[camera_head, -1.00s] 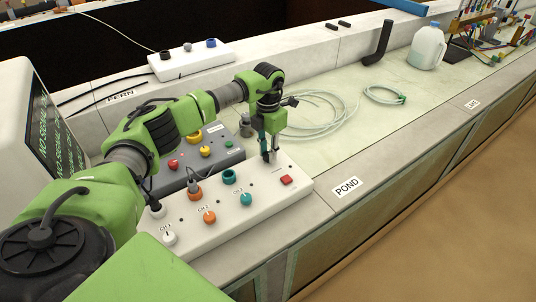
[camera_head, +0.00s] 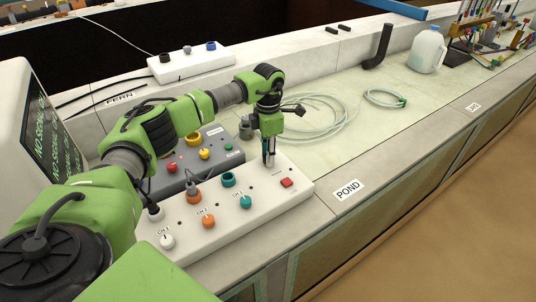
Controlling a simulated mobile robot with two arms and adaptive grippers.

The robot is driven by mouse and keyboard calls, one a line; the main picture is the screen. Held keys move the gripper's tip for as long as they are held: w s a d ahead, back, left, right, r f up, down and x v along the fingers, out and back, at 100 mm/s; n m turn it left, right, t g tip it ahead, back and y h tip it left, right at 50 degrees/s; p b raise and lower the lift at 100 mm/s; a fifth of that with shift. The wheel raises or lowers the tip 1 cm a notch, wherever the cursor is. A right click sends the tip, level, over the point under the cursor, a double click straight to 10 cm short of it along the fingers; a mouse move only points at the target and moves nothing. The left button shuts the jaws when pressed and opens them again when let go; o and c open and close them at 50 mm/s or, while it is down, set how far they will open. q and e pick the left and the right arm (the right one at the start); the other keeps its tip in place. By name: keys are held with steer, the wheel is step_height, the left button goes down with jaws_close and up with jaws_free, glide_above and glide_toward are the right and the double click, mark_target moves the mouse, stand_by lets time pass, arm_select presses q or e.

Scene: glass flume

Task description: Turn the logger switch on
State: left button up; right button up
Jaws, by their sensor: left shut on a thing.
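The white logger box (camera_head: 225,222) lies on the near part of the bench, with channel knobs in white, orange and teal and a red square button (camera_head: 287,183) at its right end. My left gripper (camera_head: 268,163) points down at the back right part of this box, behind the red button. Its fingers are shut on the logger switch, a small upright piece mostly hidden between the fingertips. I cannot tell which way the switch is set. My right gripper is not in view.
A grey box (camera_head: 178,181) with red and yellow knobs stands just behind the white box. Another white box (camera_head: 190,64) sits on the back ledge. Coiled tubing (camera_head: 322,130) and a milky jug (camera_head: 427,50) lie farther right. Bench between is mostly clear.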

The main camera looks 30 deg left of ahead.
arm_select(q)
steer(key=shift+r, duration=0.1)
steer(key=o, duration=1.1)
step_height(320, 180, up, 12)
stand_by(0.4)
